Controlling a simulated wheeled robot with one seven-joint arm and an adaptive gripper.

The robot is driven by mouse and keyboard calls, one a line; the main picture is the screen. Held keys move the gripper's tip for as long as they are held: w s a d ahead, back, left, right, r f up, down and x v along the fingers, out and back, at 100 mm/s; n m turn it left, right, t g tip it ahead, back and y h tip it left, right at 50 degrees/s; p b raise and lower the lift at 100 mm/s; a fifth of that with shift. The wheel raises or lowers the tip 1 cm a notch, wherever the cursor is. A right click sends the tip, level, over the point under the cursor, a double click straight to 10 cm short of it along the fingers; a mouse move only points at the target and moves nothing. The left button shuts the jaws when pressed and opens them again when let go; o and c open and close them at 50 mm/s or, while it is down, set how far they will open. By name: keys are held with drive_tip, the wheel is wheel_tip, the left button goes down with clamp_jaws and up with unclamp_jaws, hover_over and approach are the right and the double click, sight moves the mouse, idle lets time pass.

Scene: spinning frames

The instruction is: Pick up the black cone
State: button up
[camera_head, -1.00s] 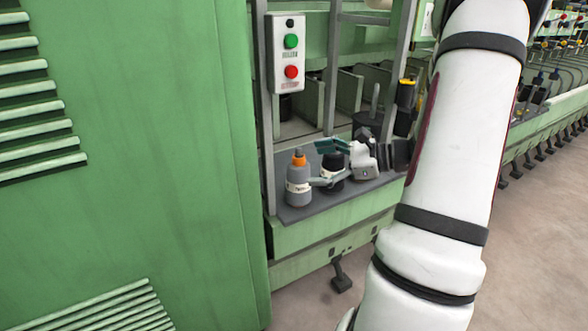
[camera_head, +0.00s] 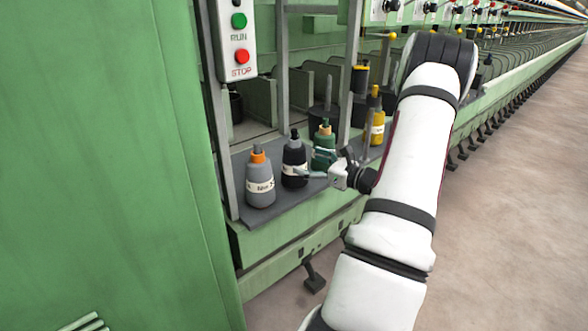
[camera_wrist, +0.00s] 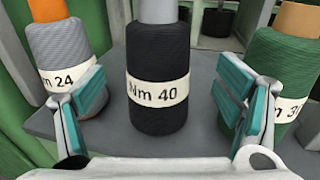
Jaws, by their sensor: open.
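The black cone (camera_head: 294,154) stands upright on the grey shelf (camera_head: 285,203), between the grey and green cones. In the wrist view the black cone (camera_wrist: 157,60) is central, with a white "Nm 40" label and a pale grey tip. My gripper (camera_head: 314,174) is in front of it. In the wrist view my gripper (camera_wrist: 160,105) has its teal-padded fingers spread wide, one on each side of the cone's lower part. Gaps show between the pads and the cone, and nothing is held.
A grey cone with an orange tip (camera_head: 260,182) stands left, close to my left finger. A green cone (camera_head: 324,146) stands right, close to my right finger. A yellow cone (camera_head: 377,121) is farther right. A metal post (camera_head: 282,75) rises behind the cones.

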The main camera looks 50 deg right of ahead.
sight(294, 158)
drive_tip(key=shift+w+f+b, duration=0.15)
drive_tip(key=shift+w+b, duration=0.25)
drive_tip(key=shift+w, duration=1)
drive_tip(key=shift+w+f+b, duration=0.1)
drive_tip(key=shift+w+b, duration=0.25)
drive_tip(key=shift+w, duration=1.05)
drive_tip(key=c, duration=1.7)
